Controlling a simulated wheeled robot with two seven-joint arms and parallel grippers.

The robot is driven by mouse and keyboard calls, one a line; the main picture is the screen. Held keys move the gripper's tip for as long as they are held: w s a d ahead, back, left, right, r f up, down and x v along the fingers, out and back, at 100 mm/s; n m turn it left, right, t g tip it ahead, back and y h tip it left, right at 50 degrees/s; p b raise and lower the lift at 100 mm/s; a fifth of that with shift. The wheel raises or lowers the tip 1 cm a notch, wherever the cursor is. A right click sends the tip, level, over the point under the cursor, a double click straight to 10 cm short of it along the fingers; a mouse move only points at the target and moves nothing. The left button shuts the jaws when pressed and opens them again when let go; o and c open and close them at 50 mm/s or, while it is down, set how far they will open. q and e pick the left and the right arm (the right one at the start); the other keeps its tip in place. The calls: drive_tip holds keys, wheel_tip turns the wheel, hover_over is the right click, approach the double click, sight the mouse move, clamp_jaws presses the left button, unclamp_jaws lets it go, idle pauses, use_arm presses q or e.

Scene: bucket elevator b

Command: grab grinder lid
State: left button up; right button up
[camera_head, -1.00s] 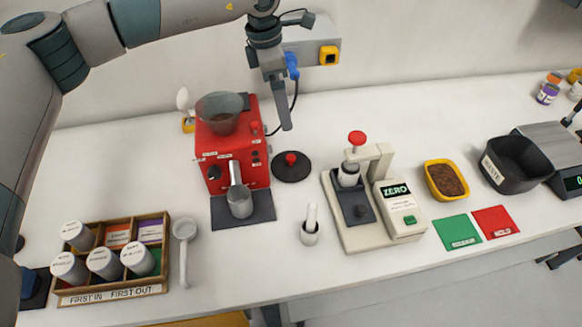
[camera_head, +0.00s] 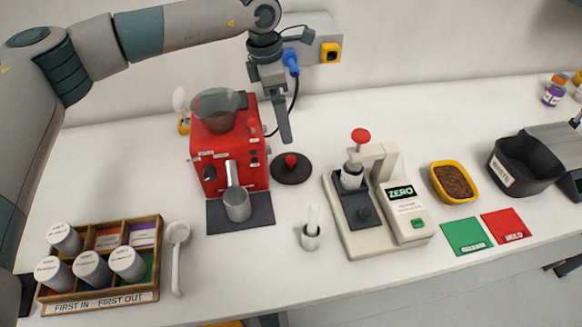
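The grinder lid (camera_head: 291,169) is a flat black disc with a red knob. It lies on the white table just right of the red grinder (camera_head: 231,146), whose clear hopper (camera_head: 216,108) is uncovered. My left gripper (camera_head: 286,138) hangs pointing down above and behind the lid, apart from its red knob. I see its fingers nearly edge-on, so I cannot tell whether they are open or shut. Nothing shows between them. My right gripper is not in view.
A press with a red knob (camera_head: 361,135) and a ZERO scale stand right of the lid. A small white cup with a brush (camera_head: 311,236) is in front. A metal cup (camera_head: 237,204) sits below the grinder. A wooden rack (camera_head: 101,303) of jars is front left.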

use_arm(q)
drive_tip(key=p, duration=0.4)
hover_over(290, 158)
drive_tip(key=f, duration=1)
drive_tip(key=shift+a, duration=0.35)
drive_tip(key=shift+f, duration=0.6)
drive_tip(key=shift+d+f+p, duration=0.1)
drive_tip(key=shift+f+p, duration=0.3)
drive_tip(key=shift+f, duration=0.05)
drive_tip(key=f, duration=0.1)
drive_tip(key=f+p, duration=0.1)
drive_tip(key=f, duration=0.2)
drive_tip(key=shift+d+f+p, duration=0.35)
drive_tip(key=shift+d+f, duration=0.05)
drive_tip(key=shift+c, duration=0.3)
drive_tip(key=c, duration=0.8)
